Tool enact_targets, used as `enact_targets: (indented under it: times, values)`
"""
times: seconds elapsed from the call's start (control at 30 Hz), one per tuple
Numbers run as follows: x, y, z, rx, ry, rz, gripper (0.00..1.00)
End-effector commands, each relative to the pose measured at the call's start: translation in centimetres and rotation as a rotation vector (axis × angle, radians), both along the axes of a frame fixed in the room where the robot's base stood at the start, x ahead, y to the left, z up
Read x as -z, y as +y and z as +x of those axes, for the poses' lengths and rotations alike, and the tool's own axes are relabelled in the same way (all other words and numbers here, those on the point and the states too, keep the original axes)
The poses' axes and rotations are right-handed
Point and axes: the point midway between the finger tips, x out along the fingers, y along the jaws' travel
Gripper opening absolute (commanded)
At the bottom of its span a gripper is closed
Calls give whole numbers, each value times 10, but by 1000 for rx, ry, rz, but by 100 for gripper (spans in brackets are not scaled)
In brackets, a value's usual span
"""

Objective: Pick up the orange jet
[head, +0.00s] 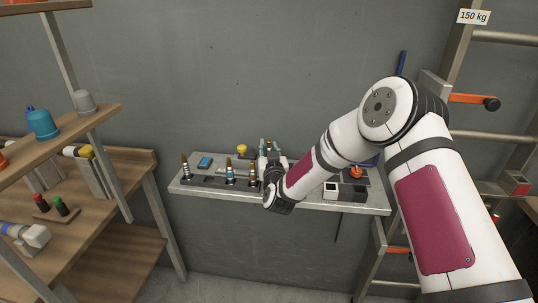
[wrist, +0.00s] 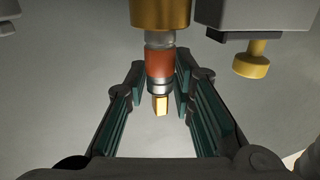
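In the wrist view the orange jet (wrist: 160,64) has an orange band between silver rings, a wide brass part above and a small gold stub below.
On the grey shelf (head: 315,202), a dark rack holds a white-banded jet (head: 185,168), a blue-banded jet (head: 229,172) and an orange-brown one (head: 253,173). A yellow knob (head: 242,149) is behind. Wooden shelving (head: 120,160) stands left, a metal rack right.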

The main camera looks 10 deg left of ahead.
Motion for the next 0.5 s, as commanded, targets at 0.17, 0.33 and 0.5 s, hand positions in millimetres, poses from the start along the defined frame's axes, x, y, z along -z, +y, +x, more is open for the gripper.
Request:
enact_targets:
  times: [0.17,0.33,0.5]
  values:
    - [0,0,0,0,0,0,0]
    - [0,0,0,0,-1,0,0]
    - [-3,0,0,0,-1,0,0]
